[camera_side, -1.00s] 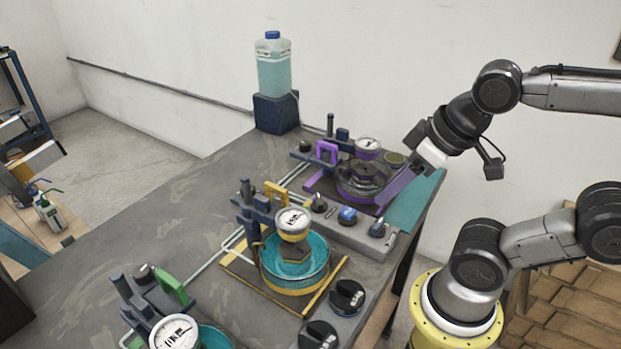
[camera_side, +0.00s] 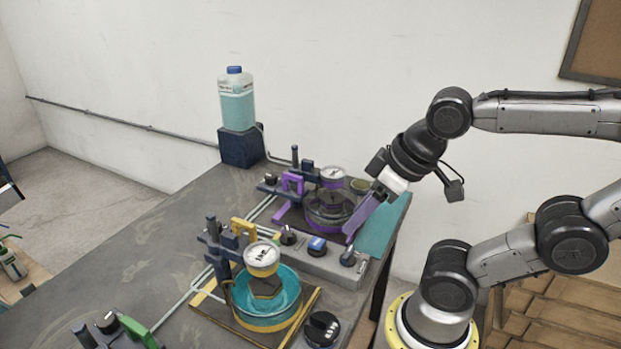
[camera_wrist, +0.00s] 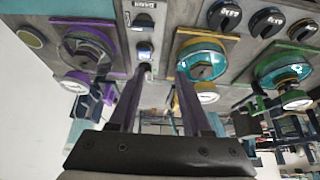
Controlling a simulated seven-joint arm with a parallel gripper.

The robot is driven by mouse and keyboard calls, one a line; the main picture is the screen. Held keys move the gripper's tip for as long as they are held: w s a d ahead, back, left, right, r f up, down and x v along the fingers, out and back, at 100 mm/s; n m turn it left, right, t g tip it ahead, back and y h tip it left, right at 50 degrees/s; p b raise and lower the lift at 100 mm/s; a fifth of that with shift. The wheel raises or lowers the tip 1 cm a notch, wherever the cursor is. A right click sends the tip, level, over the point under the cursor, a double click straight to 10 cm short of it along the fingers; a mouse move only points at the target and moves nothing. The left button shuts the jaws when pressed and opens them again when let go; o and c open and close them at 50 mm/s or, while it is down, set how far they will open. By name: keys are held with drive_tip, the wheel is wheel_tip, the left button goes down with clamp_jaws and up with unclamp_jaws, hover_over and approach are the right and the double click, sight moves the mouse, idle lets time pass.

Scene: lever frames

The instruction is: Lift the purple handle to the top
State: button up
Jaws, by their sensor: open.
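The purple handle (camera_side: 292,183) is a small squared arch on the purple station at the far end of the bench, left of its round clear-and-purple vessel (camera_side: 330,208). My gripper (camera_side: 350,234) points down at the station's right front side, apart from the handle, with the vessel between them. In the wrist view my gripper's two long fingers (camera_wrist: 163,74) are spread with nothing held between them.
A control box with knobs (camera_side: 318,257) lies between stations. A bottle (camera_side: 237,100) stands on a dark block behind. The bench's left part is bare.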

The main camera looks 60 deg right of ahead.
drive_tip(key=shift+c, duration=0.2)
drive_tip(key=w+d+r+n+g, duration=0.2)
drive_tip(key=w+d+r+g, duration=0.15)
drive_tip(key=w+r, duration=0.75)
drive_tip(key=m+g, duration=0.2)
hover_over(293, 175)
wheel_tip(293, 175, down, 14)
drive_tip(key=shift+f, duration=0.1)
clamp_jaws()
